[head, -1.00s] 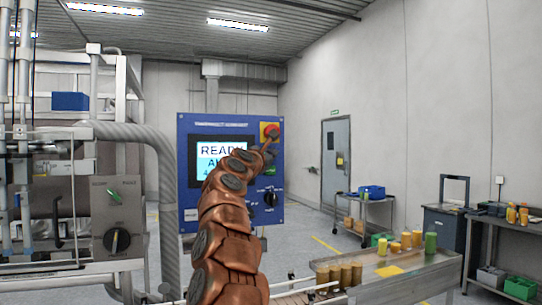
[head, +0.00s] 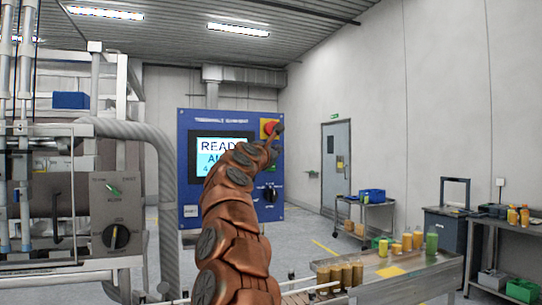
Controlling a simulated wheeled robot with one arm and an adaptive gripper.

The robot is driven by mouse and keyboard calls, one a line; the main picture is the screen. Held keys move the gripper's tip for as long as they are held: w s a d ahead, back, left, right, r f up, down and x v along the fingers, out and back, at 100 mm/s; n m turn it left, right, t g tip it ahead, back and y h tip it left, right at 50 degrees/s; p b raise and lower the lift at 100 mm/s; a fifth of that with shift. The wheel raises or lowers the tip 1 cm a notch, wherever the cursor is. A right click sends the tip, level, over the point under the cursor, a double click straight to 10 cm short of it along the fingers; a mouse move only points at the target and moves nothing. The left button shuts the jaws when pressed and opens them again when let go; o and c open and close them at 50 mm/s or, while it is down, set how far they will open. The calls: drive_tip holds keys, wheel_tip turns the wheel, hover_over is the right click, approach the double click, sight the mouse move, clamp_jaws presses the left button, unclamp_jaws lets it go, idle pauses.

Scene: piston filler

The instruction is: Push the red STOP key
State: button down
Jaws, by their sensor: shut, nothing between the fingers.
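The blue control panel (head: 183,150) stands ahead of me with a lit screen (head: 215,146) that shows "READ…", partly covered by my arm. A round red button (head: 269,127) on a yellow plate sits at the panel's top right. No STOP lettering is readable, and my arm hides much of the panel's middle and lower part. My gripper (head: 278,131) is small and dark in the head view, shut and empty, just right of the red button and overlapping its edge in the picture. I cannot tell whether it touches the panel.
A black rotary knob (head: 270,193) is lower right on the panel. A grey pipe (head: 166,210) and filler machine stand on the left. A conveyor table (head: 420,277) with filled bottles (head: 431,241) is at lower right. Open floor lies beyond.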

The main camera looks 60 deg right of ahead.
drive_tip(key=shift+s+a+b, duration=0.45)
drive_tip(key=shift+s+b, duration=0.05)
drive_tip(key=shift+s, duration=0.15)
drive_tip(key=shift+s+a+b, duration=0.4)
drive_tip(key=shift+s+b, duration=0.05)
drive_tip(key=shift+s, duration=0.15)
